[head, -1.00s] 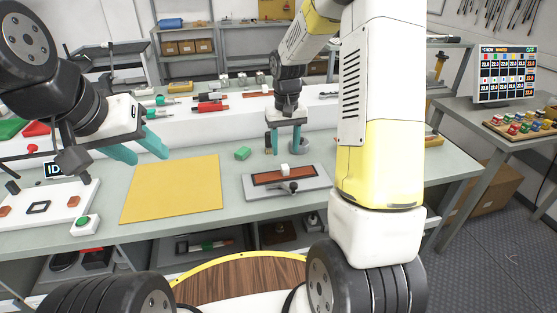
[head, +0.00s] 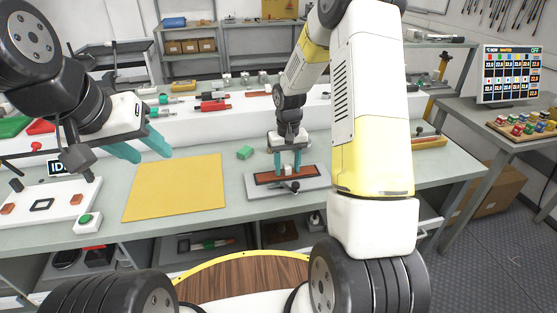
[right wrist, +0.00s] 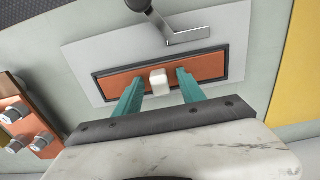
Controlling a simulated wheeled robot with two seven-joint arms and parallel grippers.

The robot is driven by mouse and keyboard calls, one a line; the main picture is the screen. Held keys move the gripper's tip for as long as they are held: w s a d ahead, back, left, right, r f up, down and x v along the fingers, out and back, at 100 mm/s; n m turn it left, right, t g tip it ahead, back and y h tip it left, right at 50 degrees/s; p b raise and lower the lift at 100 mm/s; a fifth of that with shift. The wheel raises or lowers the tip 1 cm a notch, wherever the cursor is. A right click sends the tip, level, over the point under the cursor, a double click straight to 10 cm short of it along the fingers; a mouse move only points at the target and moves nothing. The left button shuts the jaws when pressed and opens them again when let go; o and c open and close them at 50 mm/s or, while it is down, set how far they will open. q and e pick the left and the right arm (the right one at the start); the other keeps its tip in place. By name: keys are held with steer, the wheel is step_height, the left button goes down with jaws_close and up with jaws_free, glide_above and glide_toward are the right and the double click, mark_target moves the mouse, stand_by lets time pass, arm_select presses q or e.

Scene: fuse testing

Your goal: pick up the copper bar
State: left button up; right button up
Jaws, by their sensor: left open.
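A flat copper-coloured bar (head: 265,180) lies in a black-edged recess on a grey fixture plate (head: 312,184) on the bench. It also shows in the right wrist view (right wrist: 208,67), with a small white block (right wrist: 159,82) at its middle. My right gripper (head: 288,168) is above the bar, fingers pointing down. In the right wrist view its teal fingers (right wrist: 158,88) are spread, one on each side of the white block, with gaps to it. I cannot tell whether the fingertips touch the bar. My left gripper (head: 142,147) is open and empty, above the bench at the left.
A white panel with a green button (head: 87,220) is at the left. A lever handle (right wrist: 188,38) lies beside the recess.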

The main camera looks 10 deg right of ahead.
jaws_close()
steer(key=shift+r, duration=0.1)
stand_by(1.2)
